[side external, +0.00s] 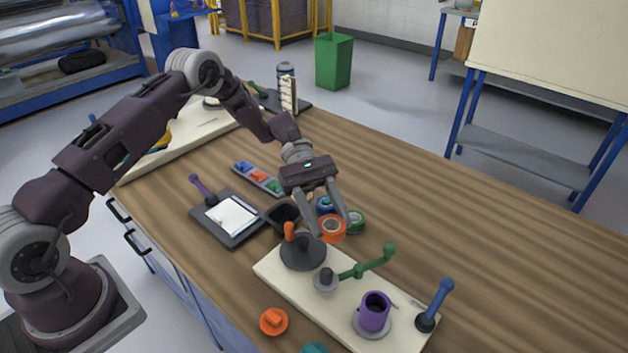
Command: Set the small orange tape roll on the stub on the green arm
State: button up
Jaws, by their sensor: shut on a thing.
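My gripper (332,230) points down above the wooden table, behind the cream board. Its two fingers are shut on the small orange tape roll (333,236), one at each side. The green arm (366,268) runs out to the right from a grey round base (326,281) on the board. A short green upright stub (389,250) stands at its far end, bare. The roll is behind and to the left of this stub, apart from it. I cannot tell whether the roll touches the table.
Blue (325,203) and green (356,219) rolls lie close by the gripper. The table's right side is clear.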

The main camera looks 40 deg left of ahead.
aim_at(326, 240)
jog(key=s+d+m+g, duration=0.1)
jog(key=s+d+y, duration=0.1)
jog(key=s, duration=0.1)
jog(key=s+d+m+g, duration=0.1)
jog(key=shift+s+d+r+m+g, duration=0.15)
jog(key=shift+s+r+m+g, duration=0.15)
jog(key=shift+s, duration=0.05)
jog(key=shift+f, duration=3.75)
jog(key=o, duration=1.4)
jog(key=v, duration=0.7)
jog(key=shift+r, duration=0.1)
